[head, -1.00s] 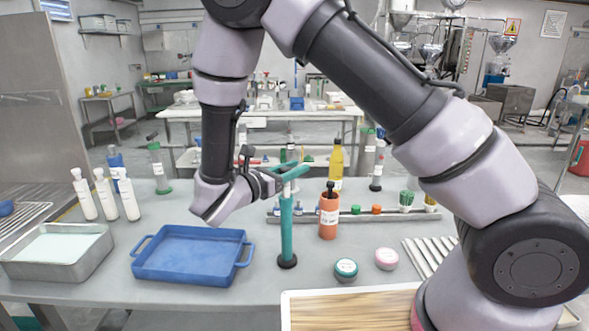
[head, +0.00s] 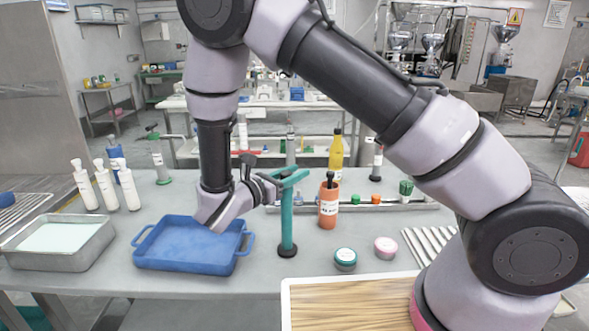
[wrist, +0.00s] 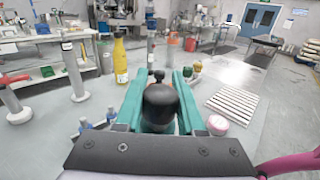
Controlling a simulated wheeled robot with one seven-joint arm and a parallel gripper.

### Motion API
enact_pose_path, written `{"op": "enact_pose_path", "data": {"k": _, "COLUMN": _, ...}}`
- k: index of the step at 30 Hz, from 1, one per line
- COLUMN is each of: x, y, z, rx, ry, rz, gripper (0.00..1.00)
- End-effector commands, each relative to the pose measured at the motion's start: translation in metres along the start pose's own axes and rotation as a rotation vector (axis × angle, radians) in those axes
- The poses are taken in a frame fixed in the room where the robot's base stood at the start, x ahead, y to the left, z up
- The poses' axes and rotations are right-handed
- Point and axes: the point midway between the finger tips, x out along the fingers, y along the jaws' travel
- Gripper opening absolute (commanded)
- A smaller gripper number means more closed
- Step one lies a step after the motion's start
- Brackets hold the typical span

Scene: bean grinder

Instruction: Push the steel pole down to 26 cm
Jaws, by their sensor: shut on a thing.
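A teal upright tube (head: 286,225) on a round dark foot (head: 286,251) stands on the table near the middle of the head view. The steel pole at its top is almost all hidden there by my fingers; only a very short stretch could show above the tube. My gripper (head: 288,176) has teal fingers and reaches in from the left, level, at the top of the tube. In the wrist view, a black rounded top (wrist: 160,106) sits between the two fingers (wrist: 158,100). The gripper is shut around the pole's upper end. No height mark is readable.
A blue tray (head: 190,262) lies left, under my wrist. An orange bottle (head: 328,210) stands close behind right. Two round jars (head: 345,259) (head: 385,247) and a wooden-topped board (head: 350,305) lie in front right. A yellow bottle (head: 336,155) stands behind.

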Motion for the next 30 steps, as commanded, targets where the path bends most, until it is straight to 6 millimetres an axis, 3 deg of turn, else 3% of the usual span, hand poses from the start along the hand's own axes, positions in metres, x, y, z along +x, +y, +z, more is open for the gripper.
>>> {"op": "enact_pose_path", "data": {"k": 2, "x": -0.001, "y": 0.0, "z": -0.004, "rx": -0.009, "ry": 0.005, "rz": 0.005, "gripper": 0.0}}
{"op": "enact_pose_path", "data": {"k": 3, "x": -0.001, "y": 0.0, "z": -0.004, "rx": -0.01, "ry": 0.005, "rz": 0.005, "gripper": 0.46}}
{"op": "enact_pose_path", "data": {"k": 5, "x": -0.001, "y": 0.0, "z": -0.004, "rx": -0.009, "ry": 0.005, "rz": 0.005, "gripper": 0.69}}
{"op": "enact_pose_path", "data": {"k": 17, "x": -0.006, "y": 0.0, "z": -0.002, "rx": -0.005, "ry": 0.003, "rz": 0.005, "gripper": 0.69}}
{"op": "enact_pose_path", "data": {"k": 30, "x": -0.086, "y": 0.0, "z": -0.003, "rx": -0.006, "ry": 0.003, "rz": 0.008, "gripper": 0.69}}
